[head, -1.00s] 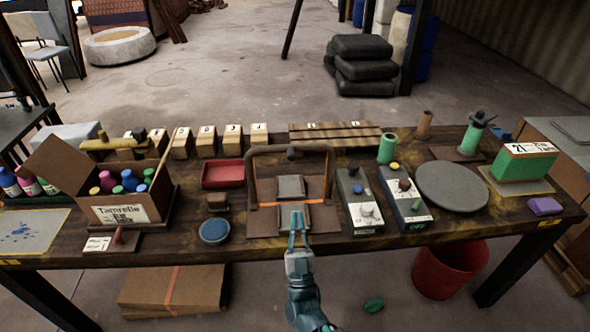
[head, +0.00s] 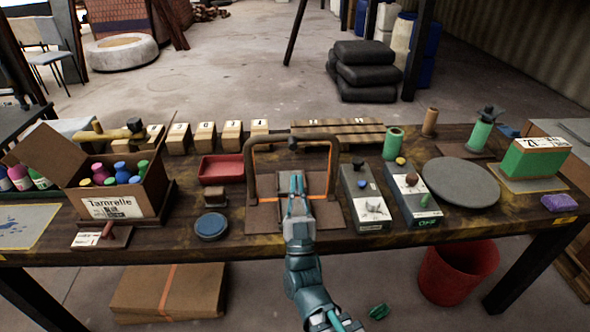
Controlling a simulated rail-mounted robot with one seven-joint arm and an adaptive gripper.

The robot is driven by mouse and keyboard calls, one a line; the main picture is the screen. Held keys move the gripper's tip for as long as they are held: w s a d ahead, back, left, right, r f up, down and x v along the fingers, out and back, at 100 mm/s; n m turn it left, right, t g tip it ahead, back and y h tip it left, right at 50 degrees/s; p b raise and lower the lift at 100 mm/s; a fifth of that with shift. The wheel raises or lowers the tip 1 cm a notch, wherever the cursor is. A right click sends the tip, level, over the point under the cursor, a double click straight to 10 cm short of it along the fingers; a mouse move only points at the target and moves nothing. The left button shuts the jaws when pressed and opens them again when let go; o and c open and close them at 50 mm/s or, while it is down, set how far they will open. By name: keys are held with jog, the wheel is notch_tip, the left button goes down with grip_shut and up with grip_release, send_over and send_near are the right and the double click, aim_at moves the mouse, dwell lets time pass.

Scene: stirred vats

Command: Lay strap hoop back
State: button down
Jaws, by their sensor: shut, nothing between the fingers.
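The strap hoop (head: 248,165) is a dark brown arch with a small dark knob at its top middle. It stands up over a brown board (head: 265,217) with an orange strap (head: 265,197) across it. A grey pad (head: 317,182) lies inside the hoop, partly hidden by my gripper. My gripper (head: 297,176) is shut and empty, its fingers pointing away from me over the middle of the board, between the hoop's legs and below its top bar. I cannot tell whether the fingertips touch the pad.
Two switch boxes (head: 362,207) stand right of the board, with a round grey disc (head: 461,183) beyond them. A slatted wooden piece (head: 340,130) lies behind the hoop.

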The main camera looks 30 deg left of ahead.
jog(key=b, duration=0.7)
jog(key=shift+w+a+r, duration=0.1)
jog(key=shift+w+r, duration=0.1)
jog(key=shift+r, duration=0.05)
jog(key=w+a+r, duration=0.2)
jog(key=w+a, duration=0.1)
jog(key=w, duration=0.1)
jog(key=shift+w+a+r, duration=0.15)
jog(key=shift+w+a, duration=0.05)
jog(key=shift+w, duration=0.2)
